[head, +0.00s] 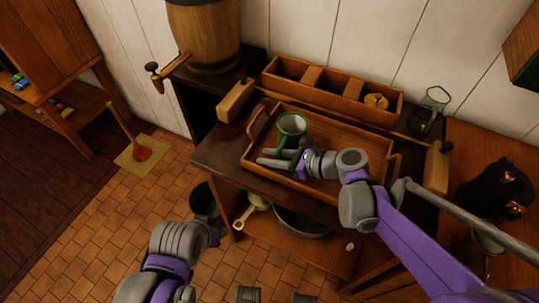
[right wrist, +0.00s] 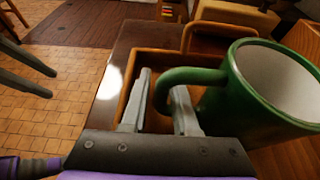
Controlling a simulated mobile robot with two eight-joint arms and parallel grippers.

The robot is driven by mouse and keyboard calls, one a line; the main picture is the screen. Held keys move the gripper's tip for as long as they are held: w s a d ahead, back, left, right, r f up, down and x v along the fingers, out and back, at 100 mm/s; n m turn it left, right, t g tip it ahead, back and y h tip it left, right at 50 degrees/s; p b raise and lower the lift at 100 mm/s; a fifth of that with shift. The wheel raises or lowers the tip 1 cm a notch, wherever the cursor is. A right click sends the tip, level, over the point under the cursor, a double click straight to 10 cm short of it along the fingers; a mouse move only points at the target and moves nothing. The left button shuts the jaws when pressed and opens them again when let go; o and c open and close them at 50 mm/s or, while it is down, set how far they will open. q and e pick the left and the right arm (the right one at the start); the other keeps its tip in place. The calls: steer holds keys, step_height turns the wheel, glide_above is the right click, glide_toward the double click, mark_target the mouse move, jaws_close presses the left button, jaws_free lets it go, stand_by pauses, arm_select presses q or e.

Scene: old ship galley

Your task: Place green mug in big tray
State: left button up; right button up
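The green mug (head: 292,124) is upright over the left part of the big wooden tray (head: 375,146). In the right wrist view the mug (right wrist: 262,95) is close on the right, with its white inside showing. My right gripper (head: 275,158) is low over the tray beside the mug. In the right wrist view its fingers (right wrist: 163,100) stand on either side of the mug's handle and seem closed on it. Whether the mug's base touches the tray is hidden. My left gripper's two spread fingers (right wrist: 40,78) seem to show at the left edge of the right wrist view, empty.
A divided wooden box (head: 335,88) stands behind the tray, with a glass jar (head: 433,103) to its right. A barrel (head: 203,35) stands at the back left. A pan (head: 300,222) is on the shelf below. The tray's right part lies under my right arm.

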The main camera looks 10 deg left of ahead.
steer(key=shift+r, duration=0.25)
steer(key=p+v, duration=0.1)
steer(key=v, duration=1.1)
steer(key=shift+f, duration=0.1)
